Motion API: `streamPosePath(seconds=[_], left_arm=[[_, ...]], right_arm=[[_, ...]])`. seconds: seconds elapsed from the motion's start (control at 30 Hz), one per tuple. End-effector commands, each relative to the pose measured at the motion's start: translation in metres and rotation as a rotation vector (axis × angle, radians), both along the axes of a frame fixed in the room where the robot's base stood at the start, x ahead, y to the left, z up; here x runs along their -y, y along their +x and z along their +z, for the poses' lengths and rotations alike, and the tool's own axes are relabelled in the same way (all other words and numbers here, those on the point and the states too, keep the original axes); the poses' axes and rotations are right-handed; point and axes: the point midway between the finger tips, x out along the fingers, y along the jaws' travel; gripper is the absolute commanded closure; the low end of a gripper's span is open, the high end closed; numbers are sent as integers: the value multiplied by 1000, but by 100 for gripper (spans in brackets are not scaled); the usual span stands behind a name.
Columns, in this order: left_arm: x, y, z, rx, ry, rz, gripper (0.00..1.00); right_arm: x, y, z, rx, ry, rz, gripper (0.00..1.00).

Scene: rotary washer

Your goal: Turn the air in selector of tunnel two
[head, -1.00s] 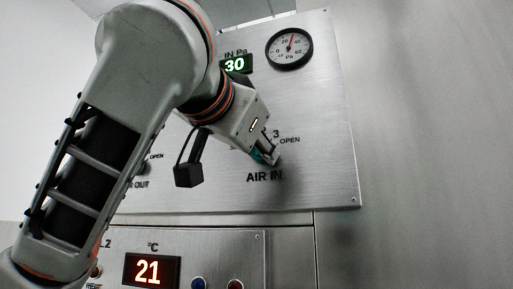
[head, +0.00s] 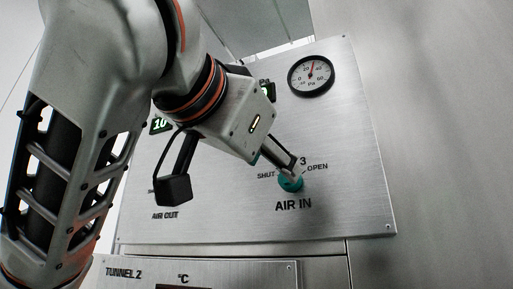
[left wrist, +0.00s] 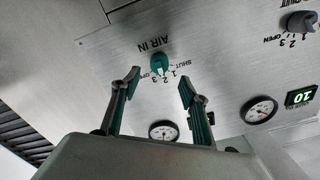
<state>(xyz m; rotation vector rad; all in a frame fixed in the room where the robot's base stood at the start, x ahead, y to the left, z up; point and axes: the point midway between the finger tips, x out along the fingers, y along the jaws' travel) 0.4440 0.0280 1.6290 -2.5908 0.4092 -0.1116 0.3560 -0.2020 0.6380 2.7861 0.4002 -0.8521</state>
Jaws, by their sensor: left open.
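The air in selector is a small teal knob (head: 290,184) on the metal panel, above the AIR IN label. It also shows in the left wrist view (left wrist: 159,62), where the panel appears upside down. SHUT, numbers and OPEN are printed around it; its exact setting I cannot read. My left gripper (head: 293,168) reaches in from the upper left, its fingertips overlapping the upper edge of the knob. In the left wrist view my left gripper (left wrist: 159,84) is open and empty, with the knob beyond the gap between its fingertips. My right gripper is not in view.
A round pressure gauge (head: 311,75) sits at the panel's upper right. The AIR OUT selector shows in the left wrist view (left wrist: 300,22), beside a green display (left wrist: 300,96). The TUNNEL 2 panel (head: 225,272) lies below. The panel right of AIR IN is bare.

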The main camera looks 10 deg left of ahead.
Motion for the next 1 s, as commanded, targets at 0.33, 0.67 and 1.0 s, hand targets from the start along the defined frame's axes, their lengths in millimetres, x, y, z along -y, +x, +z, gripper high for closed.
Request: streamPosePath(seconds=[0.33,0.67,1.0], left_arm=[[-13,-40,1,4,1,2,55],[-14,-43,0,0,0,-1,55],[-14,-43,0,0,0,0,55]], right_arm=[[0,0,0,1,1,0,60],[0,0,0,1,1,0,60],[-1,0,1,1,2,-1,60]])
